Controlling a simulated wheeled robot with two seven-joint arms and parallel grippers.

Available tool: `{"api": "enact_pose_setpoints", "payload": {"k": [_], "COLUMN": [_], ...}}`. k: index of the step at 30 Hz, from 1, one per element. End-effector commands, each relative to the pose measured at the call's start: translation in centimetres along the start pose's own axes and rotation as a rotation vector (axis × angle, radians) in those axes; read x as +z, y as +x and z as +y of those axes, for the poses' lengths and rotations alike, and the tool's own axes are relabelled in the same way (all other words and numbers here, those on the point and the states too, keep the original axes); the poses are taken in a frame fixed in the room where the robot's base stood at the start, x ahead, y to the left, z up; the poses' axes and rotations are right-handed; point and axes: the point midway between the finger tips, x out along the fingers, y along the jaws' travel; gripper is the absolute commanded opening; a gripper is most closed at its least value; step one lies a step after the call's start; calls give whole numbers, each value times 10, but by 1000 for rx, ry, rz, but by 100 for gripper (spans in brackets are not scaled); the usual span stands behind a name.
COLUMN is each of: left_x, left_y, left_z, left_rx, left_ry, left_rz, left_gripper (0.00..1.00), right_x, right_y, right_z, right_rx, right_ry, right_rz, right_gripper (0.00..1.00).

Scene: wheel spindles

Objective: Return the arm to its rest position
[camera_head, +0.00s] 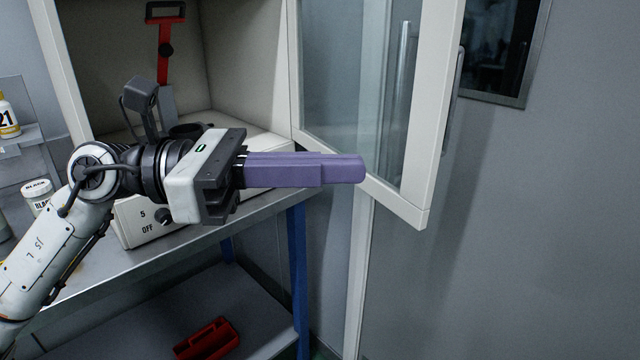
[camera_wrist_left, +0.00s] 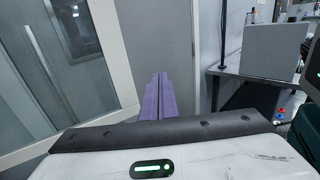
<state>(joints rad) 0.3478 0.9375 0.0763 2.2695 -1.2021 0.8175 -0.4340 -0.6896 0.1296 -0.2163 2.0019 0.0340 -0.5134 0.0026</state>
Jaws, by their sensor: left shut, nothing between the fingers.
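My left gripper (camera_head: 362,168) comes in from the left in the head view. Its long purple fingers are pressed together, with nothing between them, and point right toward the open glass door (camera_head: 412,130). In the head view the fingertips overlap the door's lower frame; I cannot tell the exact gap. In the left wrist view the shut fingers (camera_wrist_left: 160,76) point ahead toward a plain pale wall panel. My right gripper is not in view.
Behind my left arm stands an open cabinet (camera_head: 245,60) on a grey bench with a red-handled tool (camera_head: 166,50) and a box with a dial (camera_head: 140,222). A red tray (camera_head: 207,340) lies on the lower shelf. A bench (camera_wrist_left: 265,85) shows at right in the wrist view.

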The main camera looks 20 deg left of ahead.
Motion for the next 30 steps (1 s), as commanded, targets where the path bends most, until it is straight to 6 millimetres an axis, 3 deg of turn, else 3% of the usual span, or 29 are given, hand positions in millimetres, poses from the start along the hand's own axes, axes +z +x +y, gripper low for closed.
{"api": "enact_pose_setpoints", "payload": {"k": [11,14,17,20,21,24,27,30], "left_x": [-1,-4,-19,-73,-99,-172,-248,-322], "left_y": [-9,-5,-5,-16,-21,-34,-44,-52], "left_z": [-6,1,27,73,87,105,104,84], "left_rx": [-7,-27,-25,55,96,216,351,500], "left_ry": [-41,-245,-658,-1186,-1352,-1707,-2004,-2265], "left_rz": [-21,-131,-345,-603,-683,-848,-980,-1095], "left_gripper": [0,0,0,0,0,0,0,0], "right_x": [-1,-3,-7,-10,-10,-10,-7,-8], "right_y": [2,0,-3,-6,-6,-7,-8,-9], "right_z": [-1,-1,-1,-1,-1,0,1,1], "right_rx": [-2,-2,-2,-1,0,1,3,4], "right_ry": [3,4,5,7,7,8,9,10], "right_rz": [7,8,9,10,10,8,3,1], "right_gripper": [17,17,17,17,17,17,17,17]}}
